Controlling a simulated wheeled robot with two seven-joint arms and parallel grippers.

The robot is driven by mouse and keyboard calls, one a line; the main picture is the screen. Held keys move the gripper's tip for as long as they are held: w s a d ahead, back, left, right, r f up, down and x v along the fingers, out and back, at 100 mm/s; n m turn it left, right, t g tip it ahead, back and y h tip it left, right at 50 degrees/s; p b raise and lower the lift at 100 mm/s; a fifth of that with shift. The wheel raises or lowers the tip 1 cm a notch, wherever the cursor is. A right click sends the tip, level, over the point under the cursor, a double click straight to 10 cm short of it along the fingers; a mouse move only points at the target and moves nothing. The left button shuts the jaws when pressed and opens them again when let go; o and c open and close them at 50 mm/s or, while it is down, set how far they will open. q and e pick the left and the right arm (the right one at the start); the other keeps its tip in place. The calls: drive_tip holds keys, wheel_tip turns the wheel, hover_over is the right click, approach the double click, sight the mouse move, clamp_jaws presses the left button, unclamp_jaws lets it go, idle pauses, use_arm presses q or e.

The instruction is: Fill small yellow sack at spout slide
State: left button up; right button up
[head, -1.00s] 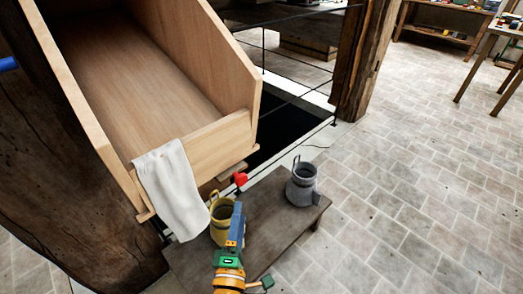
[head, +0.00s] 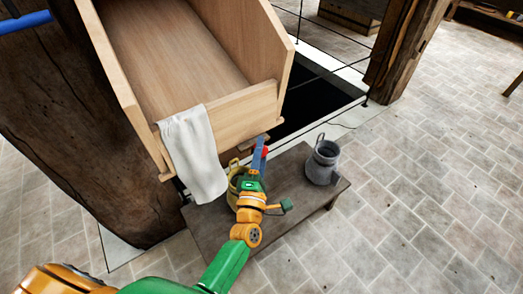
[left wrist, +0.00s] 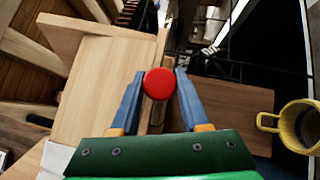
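The wooden spout slide (head: 222,122) slopes down at the upper left, with a white cloth-like sack (head: 193,150) hanging over its front edge. A red knob (left wrist: 159,84) sits by the slide's lower edge; in the head view it is mostly hidden behind my blue fingers. My left gripper (head: 261,150) is at this knob. In the left wrist view my left gripper (left wrist: 160,75) has its fingers apart, one on each side of the knob; I cannot tell whether they touch it. A yellow handled vessel (head: 232,184) stands below the slide, partly hidden by my gripper. No yellow sack is recognisable.
A grey handled vessel (head: 323,162) stands on the low dark wooden bench (head: 290,205). Behind the bench is a dark floor opening (head: 310,105) with thin rails. A thick wooden post (head: 398,55) stands beyond it. The paved floor at the right is clear.

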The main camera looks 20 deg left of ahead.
use_arm(q)
clamp_jaws()
idle(1.1)
